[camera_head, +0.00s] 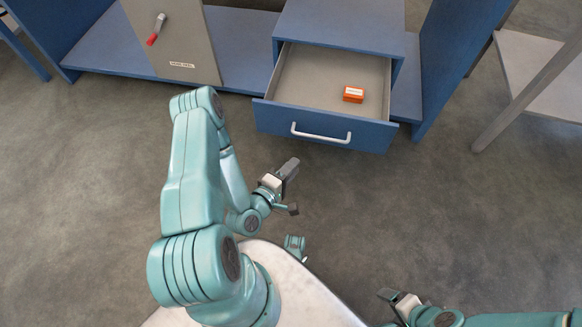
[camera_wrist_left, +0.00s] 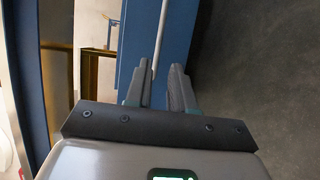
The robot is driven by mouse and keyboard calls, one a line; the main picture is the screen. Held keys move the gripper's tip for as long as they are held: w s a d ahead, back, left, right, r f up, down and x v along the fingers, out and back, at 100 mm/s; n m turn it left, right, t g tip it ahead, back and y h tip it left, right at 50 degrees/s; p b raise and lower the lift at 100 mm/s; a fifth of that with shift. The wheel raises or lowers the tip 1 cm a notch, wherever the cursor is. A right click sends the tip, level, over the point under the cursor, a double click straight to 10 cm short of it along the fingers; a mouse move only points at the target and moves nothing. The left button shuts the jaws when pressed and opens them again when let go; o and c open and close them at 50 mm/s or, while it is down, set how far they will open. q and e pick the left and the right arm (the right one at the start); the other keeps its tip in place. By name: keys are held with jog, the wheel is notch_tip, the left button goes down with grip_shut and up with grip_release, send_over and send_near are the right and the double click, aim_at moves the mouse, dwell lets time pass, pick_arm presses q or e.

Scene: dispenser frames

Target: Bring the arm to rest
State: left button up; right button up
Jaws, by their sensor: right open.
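My left arm comes in from the left in the head view. Its gripper (camera_head: 290,168) hangs over the floor just in front of the open drawer, apart from the white drawer handle (camera_head: 321,138). In the left wrist view its two dark fingers (camera_wrist_left: 163,78) stand apart with nothing between them. The handle (camera_wrist_left: 158,45) and the blue drawer front (camera_wrist_left: 134,40) show beyond them. My right gripper (camera_head: 388,296) is low at the right of the head view, open and empty, away from the furniture.
The blue drawer (camera_head: 350,133) is pulled out and holds a small orange box (camera_head: 353,94). A grey panel (camera_head: 175,40) with a red-handled lever (camera_head: 154,36) stands at the left. A pale table (camera_head: 540,75) stands at the right. Grey floor around my arms is clear.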

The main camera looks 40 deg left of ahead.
dwell(0.3)
pick_arm(q)
jog(key=w+d+r+m+t+h, duration=0.2)
jog(key=w+d+r+m+h, duration=0.15)
jog(key=w+d+r, duration=0.3)
jog(key=d+f+m+g+h, duration=0.3)
jog(key=d+m+g, duration=0.35)
jog(key=d, duration=0.35)
jog(key=s+d+f+m+g, duration=0.1)
jog(key=s+f+m+g, duration=0.3)
jog(key=s, duration=0.4)
jog(key=s+d+f+m+g, duration=0.1)
jog(key=s+f+m+g, duration=0.2)
jog(key=s+m+g, duration=0.3)
notch_tip(320, 180, up, 29)
jog(key=s+n+p, duration=0.1)
jog(key=p, duration=2.8)
jog(key=shift+s+d+f+g, duration=0.15)
jog(key=shift+s+d+g, duration=0.15)
jog(key=shift+s+g, duration=0.05)
